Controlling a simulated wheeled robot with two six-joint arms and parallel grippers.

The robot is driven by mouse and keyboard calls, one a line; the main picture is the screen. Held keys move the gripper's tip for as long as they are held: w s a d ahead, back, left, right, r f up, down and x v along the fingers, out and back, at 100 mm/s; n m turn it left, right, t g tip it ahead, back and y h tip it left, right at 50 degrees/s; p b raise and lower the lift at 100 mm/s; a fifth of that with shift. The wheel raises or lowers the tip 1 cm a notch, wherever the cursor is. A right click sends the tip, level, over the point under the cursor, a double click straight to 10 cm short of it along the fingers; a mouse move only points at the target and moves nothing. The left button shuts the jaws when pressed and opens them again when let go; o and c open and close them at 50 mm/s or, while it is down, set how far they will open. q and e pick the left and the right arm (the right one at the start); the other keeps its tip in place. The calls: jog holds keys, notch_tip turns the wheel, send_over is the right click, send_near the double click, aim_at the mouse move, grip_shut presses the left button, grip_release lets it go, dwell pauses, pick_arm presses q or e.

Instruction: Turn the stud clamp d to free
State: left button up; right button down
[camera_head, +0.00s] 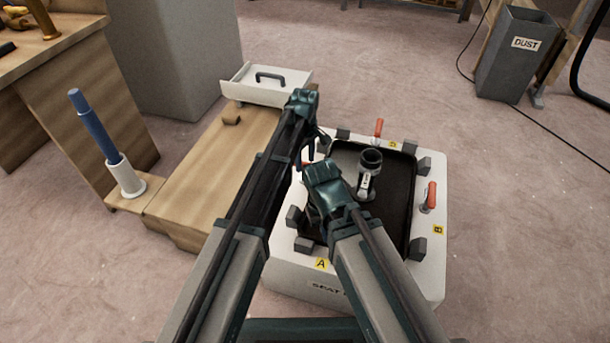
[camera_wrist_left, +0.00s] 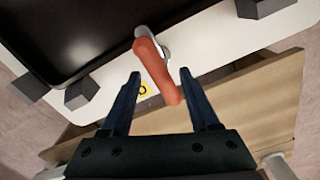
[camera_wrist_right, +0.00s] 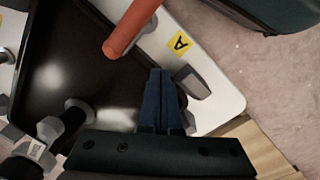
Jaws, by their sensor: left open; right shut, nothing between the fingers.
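Stud clamp d has an orange handle (camera_wrist_left: 158,72) on a pale metal pivot (camera_wrist_left: 152,38) in the left wrist view. A yellow label (camera_wrist_left: 142,89), partly covered by the handle, lies beside it on the white rim. My left gripper (camera_wrist_left: 160,88) is open, with the handle's free end between its fingers; I cannot tell whether they touch. In the head view my left gripper (camera_head: 311,148) is over the left rim of the seat box, and a bit of red handle (camera_head: 306,165) shows there. My right gripper (camera_wrist_right: 158,72) is shut and empty above the dark tray, near clamp A's orange handle (camera_wrist_right: 130,28).
The white seat box (camera_head: 430,268) carries a dark tray (camera_head: 398,215) edged with grey blocks. A black-and-grey fitting (camera_head: 369,180) stands in it. Other clamps with red handles (camera_head: 379,128) (camera_head: 431,195) are on the rim. A wooden bench (camera_head: 205,185) lies left.

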aim_at(305, 163)
pick_arm(q)
notch_tip(305, 163, down, 3)
jog(key=shift+f+b, duration=0.2)
jog(key=shift+b, duration=0.95)
pick_arm(e)
notch_tip(305, 163, down, 3)
jog(key=shift+f, duration=0.2)
